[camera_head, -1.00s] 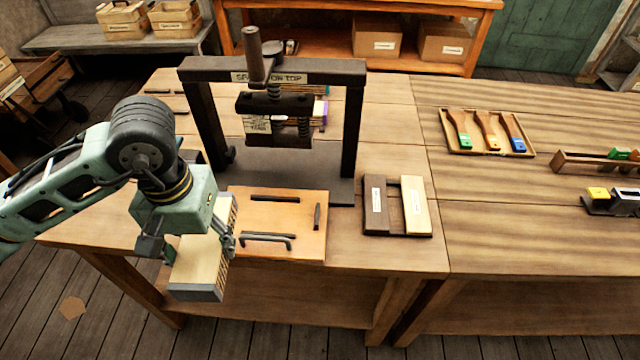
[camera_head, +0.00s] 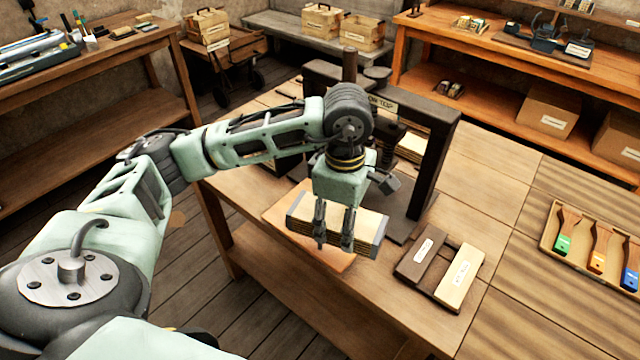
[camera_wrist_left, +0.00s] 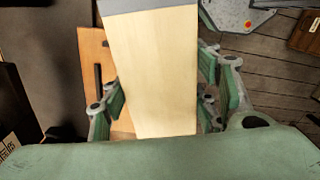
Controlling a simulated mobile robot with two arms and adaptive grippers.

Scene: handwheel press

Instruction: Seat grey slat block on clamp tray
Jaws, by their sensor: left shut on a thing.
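The grey slat block (camera_head: 368,228) is a stack of pale slats with grey ends. My left gripper (camera_head: 334,242) is shut on it, fingers down across its middle. The block is held level over an orange wooden board (camera_head: 277,213) in front of the press. In the left wrist view the block's pale top (camera_wrist_left: 152,70) lies between the fingers, and the board (camera_wrist_left: 92,62) shows beneath it to the left. The block hides most of the board's fittings, so contact cannot be told. I cannot tell for sure that this board is the clamp tray. My right gripper is not in view.
The dark press frame (camera_head: 432,165) stands just behind my left gripper. A dark holder with two labelled strips (camera_head: 440,262) lies right of the block. A tray of coloured-handled tools (camera_head: 590,240) is farther right. Bare tabletop (camera_head: 500,190) lies between.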

